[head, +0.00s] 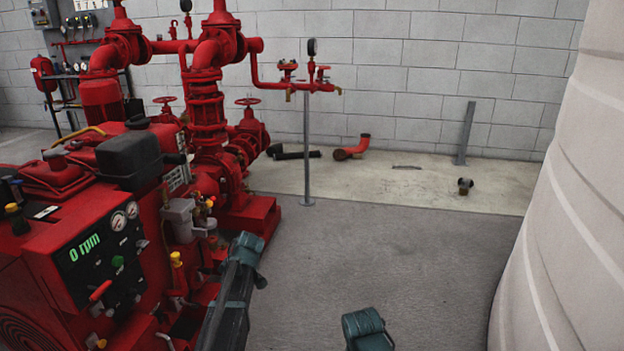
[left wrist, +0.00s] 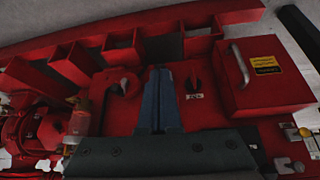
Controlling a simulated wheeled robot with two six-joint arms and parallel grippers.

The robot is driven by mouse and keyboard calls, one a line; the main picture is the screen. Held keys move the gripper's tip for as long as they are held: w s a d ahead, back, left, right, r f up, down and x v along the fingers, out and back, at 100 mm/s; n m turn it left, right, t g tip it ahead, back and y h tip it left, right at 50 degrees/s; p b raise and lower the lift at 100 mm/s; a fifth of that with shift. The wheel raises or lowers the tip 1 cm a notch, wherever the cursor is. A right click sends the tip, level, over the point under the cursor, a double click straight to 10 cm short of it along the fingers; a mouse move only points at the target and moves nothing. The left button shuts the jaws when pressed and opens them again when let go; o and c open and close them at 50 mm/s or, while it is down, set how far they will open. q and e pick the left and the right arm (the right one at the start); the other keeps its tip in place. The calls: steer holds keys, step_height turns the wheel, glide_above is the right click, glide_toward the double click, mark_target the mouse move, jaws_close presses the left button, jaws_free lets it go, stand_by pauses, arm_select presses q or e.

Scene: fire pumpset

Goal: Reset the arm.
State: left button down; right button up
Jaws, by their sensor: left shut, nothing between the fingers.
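My left arm (head: 235,290) reaches in from the bottom of the head view beside the red pump engine (head: 60,230); its gripper is not discernible there. In the left wrist view my left gripper (left wrist: 160,72) has its two blue fingers together, with nothing visible between them.
A red box (left wrist: 262,72) with a handle and yellow label is right of the fingers. Red pipes (head: 205,110) rise behind the engine. A large pale tank (head: 570,210) fills the right. Grey floor (head: 400,250) between is clear. A thin post (head: 306,150) stands behind.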

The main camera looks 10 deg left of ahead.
arm_select(q)
steer(key=s+d+r+m+g+h+p, duration=0.1)
steer(key=s+d+r+m+p, duration=0.2)
steer(key=s+d+m, duration=0.45)
steer(key=s+d+r+m+h+p, duration=0.25)
steer(key=s+d+m, duration=0.25)
steer(key=s+d, duration=0.45)
steer(key=s+d+r+m+g+h+p, duration=0.15)
steer(key=s+d+m+p, duration=0.25)
steer(key=s+d+m, duration=0.5)
step_height(320, 180, up, 38)
steer(key=w+d+n+p, duration=0.1)
steer(key=w+d+p, duration=0.1)
steer(key=p, duration=3.5)
steer(key=shift+w+d+n+t+y+p, duration=0.15)
steer(key=shift+d+n+t+y+p, duration=0.2)
steer(key=shift+d+t, duration=0.1)
